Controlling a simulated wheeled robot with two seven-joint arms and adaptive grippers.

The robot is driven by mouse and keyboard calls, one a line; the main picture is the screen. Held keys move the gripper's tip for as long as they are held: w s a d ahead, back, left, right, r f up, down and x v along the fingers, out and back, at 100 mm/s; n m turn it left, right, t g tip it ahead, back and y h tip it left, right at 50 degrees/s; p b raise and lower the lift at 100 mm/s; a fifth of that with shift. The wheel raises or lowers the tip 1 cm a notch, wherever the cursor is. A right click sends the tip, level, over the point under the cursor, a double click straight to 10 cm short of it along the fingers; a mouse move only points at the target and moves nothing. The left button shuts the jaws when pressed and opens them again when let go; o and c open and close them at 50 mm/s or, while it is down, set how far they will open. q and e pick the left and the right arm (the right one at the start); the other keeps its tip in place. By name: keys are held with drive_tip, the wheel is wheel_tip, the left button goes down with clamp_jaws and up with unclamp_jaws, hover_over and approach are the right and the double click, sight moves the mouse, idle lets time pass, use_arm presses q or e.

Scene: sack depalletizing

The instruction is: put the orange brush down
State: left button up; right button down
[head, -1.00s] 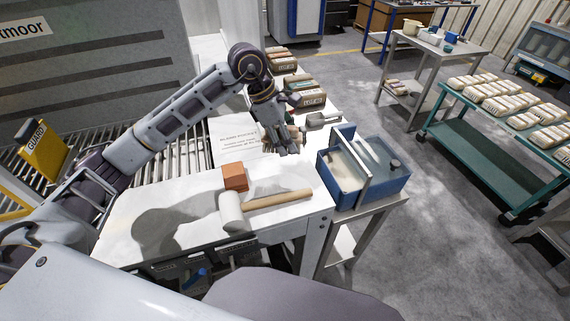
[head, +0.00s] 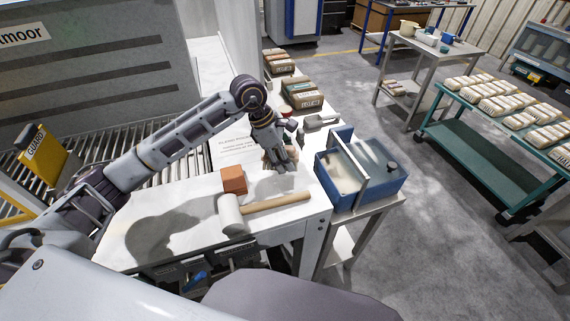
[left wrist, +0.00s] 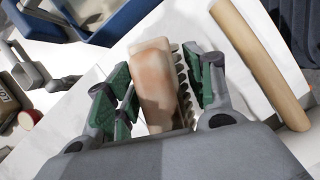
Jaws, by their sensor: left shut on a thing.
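The brush (left wrist: 157,85) has a worn orange-tan block and a row of dark bristles along its right side in the left wrist view. My left gripper (head: 281,167) is shut on it, with green finger pads (left wrist: 213,78) on both sides of the block. The brush is held over the white table (head: 170,205), behind the mallet handle. In the head view the hand mostly hides the brush. I cannot tell whether it touches the table. My right gripper is in neither view.
A mallet (head: 275,203) and an orange-brown block (head: 234,179) lie in front of the hand. A blue divided tub (head: 348,190) stands to the right. A metal scoop (head: 320,122) and printed sheet (head: 236,148) lie behind. White tabletop is free at the front left.

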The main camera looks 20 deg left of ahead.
use_arm(q)
drive_tip(key=shift+f+p, duration=0.35)
drive_tip(key=shift+f, duration=1.25)
drive_tip(key=shift+f+b, duration=0.25)
drive_tip(key=shift+b, duration=0.05)
drive_tip(key=o, duration=1)
drive_tip(key=shift+r, duration=0.2)
drive_tip(key=shift+r+p, duration=0.1)
drive_tip(key=shift+p, duration=0.25)
drive_tip(key=b+v, duration=0.2)
drive_tip(key=v, duration=0.8)
drive_tip(key=shift+a+r+b, duration=0.15)
drive_tip(key=shift+b, duration=0.15)
drive_tip(key=shift+a+r, duration=0.25)
drive_tip(key=shift+r, duration=0.45)
